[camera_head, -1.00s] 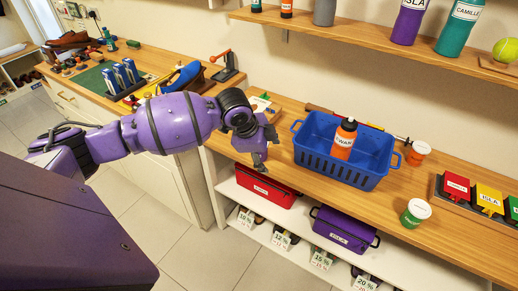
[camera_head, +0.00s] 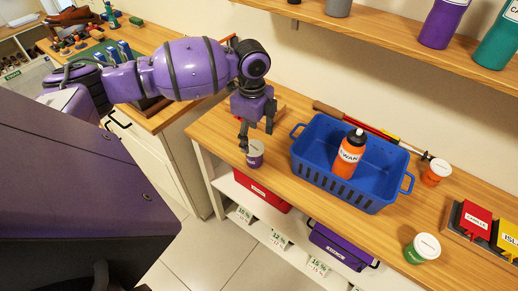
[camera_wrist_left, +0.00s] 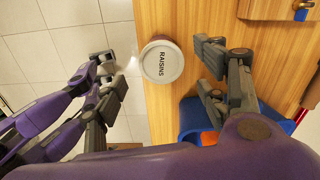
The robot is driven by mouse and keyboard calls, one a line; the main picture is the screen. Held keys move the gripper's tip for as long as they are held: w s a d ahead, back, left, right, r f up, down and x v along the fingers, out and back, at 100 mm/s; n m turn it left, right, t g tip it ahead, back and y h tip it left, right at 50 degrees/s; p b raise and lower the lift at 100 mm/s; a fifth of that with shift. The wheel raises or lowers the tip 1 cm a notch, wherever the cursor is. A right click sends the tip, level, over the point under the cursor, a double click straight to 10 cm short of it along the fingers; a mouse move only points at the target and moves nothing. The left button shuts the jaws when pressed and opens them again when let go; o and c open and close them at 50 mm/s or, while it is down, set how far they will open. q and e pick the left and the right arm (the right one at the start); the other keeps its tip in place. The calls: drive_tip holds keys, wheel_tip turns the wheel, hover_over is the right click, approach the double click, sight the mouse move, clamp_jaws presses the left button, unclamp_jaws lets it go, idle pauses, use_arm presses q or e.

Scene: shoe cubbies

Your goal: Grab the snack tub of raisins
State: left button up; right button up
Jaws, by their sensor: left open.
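The snack tub of raisins (camera_head: 256,156) is a small purple tub with a pale lid, standing near the front edge of the wooden counter. In the left wrist view its lid (camera_wrist_left: 161,63), lettered RAISINS, lies between my fingers with gaps on both sides. My left gripper (camera_head: 256,137) is open and points down just above the tub, one finger partly overlapping it in the head view. My right gripper is not in view.
A blue basket (camera_head: 337,188) holding an orange bottle (camera_head: 349,153) stands right of the tub. An orange tub (camera_head: 435,173) and a green tub (camera_head: 421,250) stand farther right. A red box (camera_head: 262,191) sits on the shelf below.

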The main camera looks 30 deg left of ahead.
sight(253, 147)
use_arm(q)
drive_tip(key=shift+s+f, duration=0.2)
drive_tip(key=shift+f, duration=0.4)
drive_tip(key=shift+s+f, duration=0.15)
drive_tip(key=shift+f, duration=0.45)
drive_tip(key=f, duration=0.3)
drive_tip(key=shift+w+f, duration=0.3)
drive_tip(key=shift+w, duration=0.05)
drive_tip(key=shift+s, duration=0.1)
drive_tip(key=c, duration=1.3)
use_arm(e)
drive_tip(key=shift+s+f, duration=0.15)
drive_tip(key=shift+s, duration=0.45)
use_arm(q)
drive_tip(key=shift+r, duration=0.15)
